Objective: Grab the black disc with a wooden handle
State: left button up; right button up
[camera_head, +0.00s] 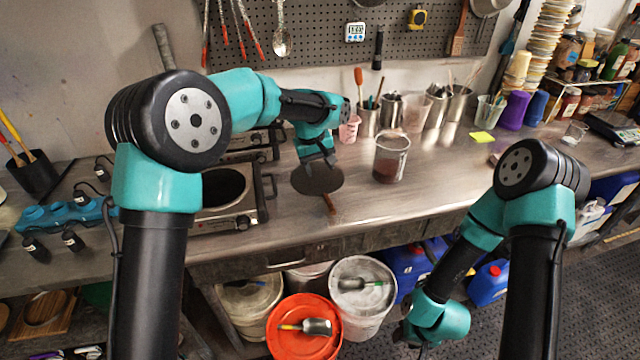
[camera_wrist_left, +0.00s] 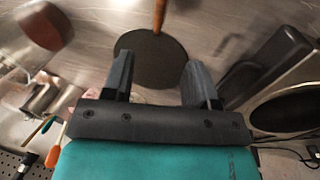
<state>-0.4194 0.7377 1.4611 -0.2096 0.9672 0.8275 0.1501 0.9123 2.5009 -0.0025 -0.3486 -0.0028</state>
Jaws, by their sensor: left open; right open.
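The black disc (camera_head: 318,180) lies on the steel counter, with its wooden handle (camera_head: 329,203) pointing toward the counter's front edge. My left gripper (camera_head: 318,156) is open and empty, pointing down at the disc's far side. In the left wrist view, the disc (camera_wrist_left: 150,62) shows between and beyond the two fingers of my left gripper (camera_wrist_left: 158,70), with the handle (camera_wrist_left: 159,12) leading away at the top. Whether the fingers touch the disc is unclear. My right gripper (camera_head: 412,343) hangs low beyond the counter's front edge, open and partly cut off by the frame.
A clear beaker of dark red liquid (camera_head: 391,158) stands right of the disc. A hot plate (camera_head: 228,195) is close on the left. Metal cups (camera_head: 368,122) with tools line the back. Buckets, including a red-lidded one (camera_head: 275,330), stand below the counter.

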pick_arm(q)
send_over(327, 196)
jog(key=s+a, duration=0.1)
notch_tip(327, 196, down, 7)
jog(key=shift+f, duration=0.55)
jog(key=shift+w+d+f, duration=0.15)
jog(key=shift+d+f, duration=0.05)
jog(key=shift+f, duration=0.65)
jog(key=shift+w+d+f, duration=0.1)
jog(key=shift+d+f, duration=0.05)
jog(key=shift+f, duration=0.7)
jog(key=shift+w+d+f, duration=0.15)
jog(key=shift+d+f, duration=0.05)
jog(key=shift+f, duration=0.65)
jog(key=shift+c, duration=0.2)
grip_shut()
